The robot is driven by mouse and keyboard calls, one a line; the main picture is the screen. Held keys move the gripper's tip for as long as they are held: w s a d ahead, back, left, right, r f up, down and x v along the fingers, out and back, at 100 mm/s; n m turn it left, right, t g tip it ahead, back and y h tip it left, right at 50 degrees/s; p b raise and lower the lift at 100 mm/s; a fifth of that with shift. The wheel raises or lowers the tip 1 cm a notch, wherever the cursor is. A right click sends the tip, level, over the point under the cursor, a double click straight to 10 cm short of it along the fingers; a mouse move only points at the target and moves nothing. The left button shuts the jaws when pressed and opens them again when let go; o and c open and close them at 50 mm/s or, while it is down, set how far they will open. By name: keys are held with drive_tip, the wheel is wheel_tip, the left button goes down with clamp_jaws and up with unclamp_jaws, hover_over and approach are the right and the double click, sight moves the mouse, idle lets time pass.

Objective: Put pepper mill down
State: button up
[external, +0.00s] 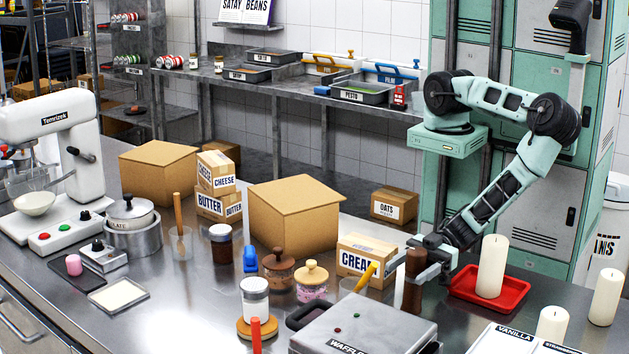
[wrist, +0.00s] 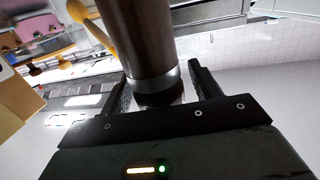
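The pepper mill (external: 413,292) is a dark brown cylinder, upright in the external view, in front of the red tray. In the wrist view the mill (wrist: 140,35) shows as a brown body with a silver band and a dark section, rising between the fingers. My gripper (external: 417,262) reaches in from the right at the mill. In the wrist view my gripper (wrist: 158,88) has one finger on each side of the mill and appears shut on it. I cannot tell whether the mill's base touches the counter.
The cream box (external: 362,258) stands behind and left of the mill. The waffle maker (external: 365,325) is at front left. A red tray (external: 462,284) with a white candle (external: 492,266) is to the right. A small stretch of steel counter (external: 445,318) is bare in front.

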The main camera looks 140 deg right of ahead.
drive_tip(key=shift+r, duration=0.15)
drive_tip(key=shift+s, duration=0.25)
drive_tip(key=s+a+b, duration=0.1)
drive_tip(key=s+b, duration=0.4)
drive_tip(key=s, duration=0.6)
drive_tip(key=shift+s+a+r, duration=0.2)
drive_tip(key=shift+a+r, duration=0.1)
